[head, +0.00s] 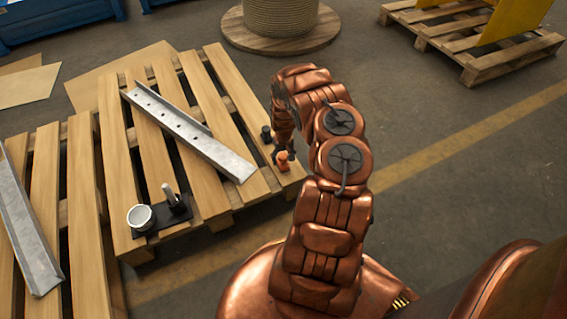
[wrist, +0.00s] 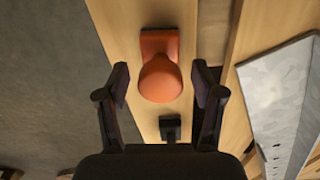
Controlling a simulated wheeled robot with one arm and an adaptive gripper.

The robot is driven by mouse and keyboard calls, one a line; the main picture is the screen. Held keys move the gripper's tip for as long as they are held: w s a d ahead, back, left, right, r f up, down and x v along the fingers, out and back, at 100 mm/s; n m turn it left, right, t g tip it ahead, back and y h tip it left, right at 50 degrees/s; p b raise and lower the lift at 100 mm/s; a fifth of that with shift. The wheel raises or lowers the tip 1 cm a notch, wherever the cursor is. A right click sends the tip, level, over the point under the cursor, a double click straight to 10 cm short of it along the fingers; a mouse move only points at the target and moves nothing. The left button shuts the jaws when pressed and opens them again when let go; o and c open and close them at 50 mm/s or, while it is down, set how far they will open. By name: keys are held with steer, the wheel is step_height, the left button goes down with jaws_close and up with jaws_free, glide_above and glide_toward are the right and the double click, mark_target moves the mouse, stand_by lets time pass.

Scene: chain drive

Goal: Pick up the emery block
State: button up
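The emery block appears to be the orange piece with a rounded knob and a dark underside. It sits on an end slat of the wooden pallet (head: 143,180), and shows in the head view (head: 283,163) and in the wrist view (wrist: 160,75). My gripper (wrist: 160,82) is open above it, one finger on each side of the knob, with gaps between. In the head view my gripper (head: 282,150) partly hides the block. Whether the fingertips are down at the block's height is hard to tell.
A small black piece (head: 266,134) stands near the block on the same slat. A metal channel with holes (head: 190,130) lies across the pallet.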

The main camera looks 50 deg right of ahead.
mark_target(283, 156)
jaws_close()
stand_by(0.3)
steer(key=shift+r, duration=0.15)
steer(key=shift+r+p, duration=0.3)
steer(key=shift+r, duration=0.05)
step_height(283, 156, up, 3)
steer(key=shift+f+p, duration=0.15)
steer(key=shift+p, duration=0.45)
steer(key=s+a+r+p, duration=0.1)
steer(key=s+a+p, duration=0.3)
steer(key=s+a, duration=0.6)
steer(key=shift+s+a+r, duration=0.15)
steer(key=shift+s+a, duration=0.15)
steer(key=shift+s, duration=0.7)
